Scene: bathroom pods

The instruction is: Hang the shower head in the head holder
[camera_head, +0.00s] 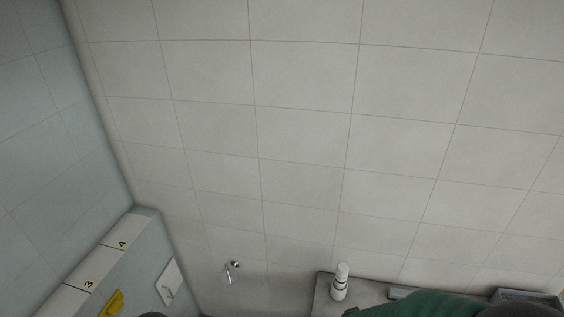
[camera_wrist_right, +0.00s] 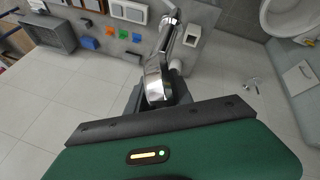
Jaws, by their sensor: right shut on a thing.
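A shiny chrome shower head (camera_wrist_right: 157,72) fills the middle of the right wrist view, its narrower part running up toward the top. My right gripper (camera_wrist_right: 153,98) is shut on it; its dark fingers are partly hidden behind the chrome and the wrist cover. My left gripper is not seen.
A grey ledge (camera_head: 321,296) carries a white bottle (camera_head: 340,282). A grey tray (camera_wrist_right: 45,32) and several coloured blocks lie left of the shower head. A white basin-like fixture (camera_wrist_right: 289,16) and white plate (camera_head: 169,282) are at the side. Most tiles are clear.

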